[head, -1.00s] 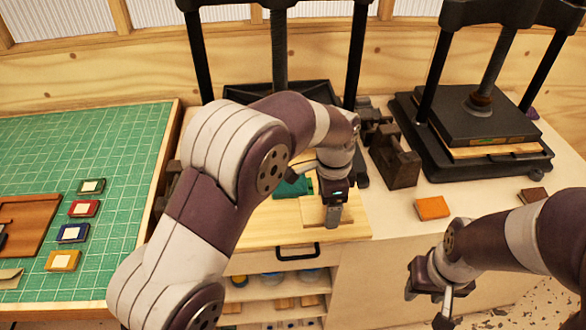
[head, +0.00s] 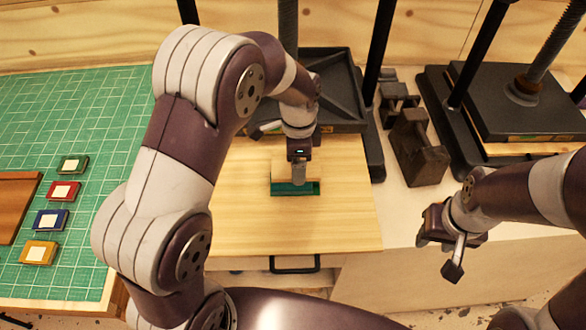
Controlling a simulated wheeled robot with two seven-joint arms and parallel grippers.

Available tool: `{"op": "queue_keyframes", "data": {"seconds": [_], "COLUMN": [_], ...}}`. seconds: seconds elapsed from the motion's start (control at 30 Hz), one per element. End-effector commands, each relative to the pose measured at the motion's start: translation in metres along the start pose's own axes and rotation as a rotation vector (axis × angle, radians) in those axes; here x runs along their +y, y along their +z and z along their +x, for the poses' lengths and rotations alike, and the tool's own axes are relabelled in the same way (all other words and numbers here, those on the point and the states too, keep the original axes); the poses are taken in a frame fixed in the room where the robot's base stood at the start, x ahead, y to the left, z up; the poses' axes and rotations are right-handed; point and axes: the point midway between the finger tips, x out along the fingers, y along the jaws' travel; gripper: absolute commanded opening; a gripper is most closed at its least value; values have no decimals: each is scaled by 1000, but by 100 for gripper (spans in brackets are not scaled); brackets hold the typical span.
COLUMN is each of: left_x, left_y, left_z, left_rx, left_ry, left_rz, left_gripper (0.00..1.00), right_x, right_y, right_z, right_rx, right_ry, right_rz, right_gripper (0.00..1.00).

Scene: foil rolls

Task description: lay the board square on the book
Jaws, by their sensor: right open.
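The board (head: 282,172) is a small pale wooden rectangle, close in colour to the worktop under it. It is at my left gripper (head: 298,184), which appears shut on it, though the fingers are seen edge-on. A green book (head: 308,188) lies on the pale wooden surface under the board. Its front edge and right corner show, and the board hides the rest. I cannot tell whether the board touches the book. My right gripper (head: 448,258) is open and empty at the right, in front of the bench and away from the book.
A black press (head: 335,85) stands behind the book, and a second press (head: 505,100) stands at the back right. Dark blocks (head: 418,150) sit between them. A green cutting mat (head: 100,120) with several small coloured books is at the left. The pale surface (head: 345,215) around the book is clear.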

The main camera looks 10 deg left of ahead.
Motion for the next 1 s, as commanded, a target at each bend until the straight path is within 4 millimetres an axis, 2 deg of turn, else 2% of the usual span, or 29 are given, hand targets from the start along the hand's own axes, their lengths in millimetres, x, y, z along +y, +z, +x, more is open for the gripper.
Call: {"op": "queue_keyframes", "data": {"seconds": [0.1,0.33,0.67,0.7,0.73,0.77,1.0], "left_x": [0,1,0,0,0,0,0], "left_y": [11,12,11,11,11,11,11], "left_z": [7,44,50,51,50,50,46], "left_rx": [-1,-1,0,0,0,0,1], "left_ry": [2,2,-1,-1,-1,-1,-1], "left_rz": [0,1,1,1,1,1,1], "left_gripper": [51,51,51,85,95,100,100], "right_x": [0,0,0,0,0,0,0], "right_y": [-1,-2,-1,-1,-2,-2,-2], "right_z": [-5,-17,-13,-13,-14,-14,-17], "right_rx": [-1,-1,-1,-1,-1,-1,-1], "right_ry": [0,0,0,0,0,0,0], "right_rz": [0,0,0,0,0,0,0], "right_gripper": [43,43,43,43,43,43,43]}}
